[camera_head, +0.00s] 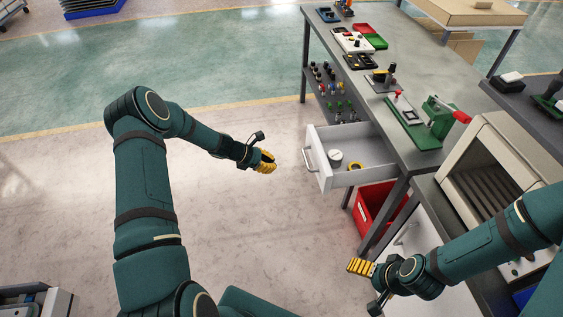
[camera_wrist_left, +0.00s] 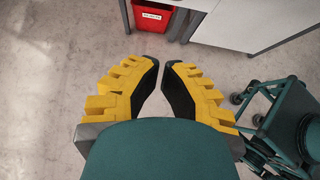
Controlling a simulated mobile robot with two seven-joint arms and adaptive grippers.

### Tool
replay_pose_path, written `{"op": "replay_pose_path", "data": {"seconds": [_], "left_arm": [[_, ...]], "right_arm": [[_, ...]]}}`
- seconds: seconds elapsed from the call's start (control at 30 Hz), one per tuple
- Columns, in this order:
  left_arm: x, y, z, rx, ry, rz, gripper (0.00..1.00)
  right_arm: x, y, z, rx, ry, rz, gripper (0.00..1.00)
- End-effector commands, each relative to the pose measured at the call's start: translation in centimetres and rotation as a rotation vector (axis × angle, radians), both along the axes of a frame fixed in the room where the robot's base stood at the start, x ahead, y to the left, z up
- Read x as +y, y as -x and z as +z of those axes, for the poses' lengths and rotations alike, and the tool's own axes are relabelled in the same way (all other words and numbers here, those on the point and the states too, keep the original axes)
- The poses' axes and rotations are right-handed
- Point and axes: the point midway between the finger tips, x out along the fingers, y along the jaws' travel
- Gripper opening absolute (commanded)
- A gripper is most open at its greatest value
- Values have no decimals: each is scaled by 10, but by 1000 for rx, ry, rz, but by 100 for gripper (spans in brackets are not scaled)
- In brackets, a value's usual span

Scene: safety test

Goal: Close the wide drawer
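The wide drawer (camera_head: 323,174) is a light grey drawer under the grey workbench, pulled out toward the left, with a bar handle (camera_head: 308,160) on its front. A white round item (camera_head: 335,156) and a yellow ring (camera_head: 357,167) are inside it. My left gripper (camera_head: 270,164) is left of the drawer front, apart from the handle. In the left wrist view its yellow-and-black fingers (camera_wrist_left: 161,64) lean inward with a small gap and nothing between them. My right gripper (camera_head: 352,265) is below the drawer, seen side-on; its opening cannot be made out.
A red bin (camera_head: 371,210) stands below the drawer, and shows in the left wrist view (camera_wrist_left: 153,16). The workbench (camera_head: 393,130) carries tools and trays, including a green vise-like device (camera_head: 437,118). A beige machine (camera_head: 490,140) stands at right. The floor left of the drawer is clear.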

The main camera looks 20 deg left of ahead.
Motion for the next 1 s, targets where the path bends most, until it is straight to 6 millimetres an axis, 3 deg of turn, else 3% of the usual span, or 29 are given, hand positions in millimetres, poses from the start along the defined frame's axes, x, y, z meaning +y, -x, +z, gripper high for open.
{"op": "replay_pose_path", "data": {"seconds": [0.47, 0.7, 1.0], "left_arm": [[-59, -38, -59, 1, 0, -4, 0], [-83, -56, -52, 0, -3, -4, 0], [-90, -61, -50, 0, -2, -2, 0]], "right_arm": [[1, 4, -13, 8, -2, 6, 90], [1, 4, -13, 10, -2, 8, 90], [1, 4, -14, 10, -2, 8, 90]]}}
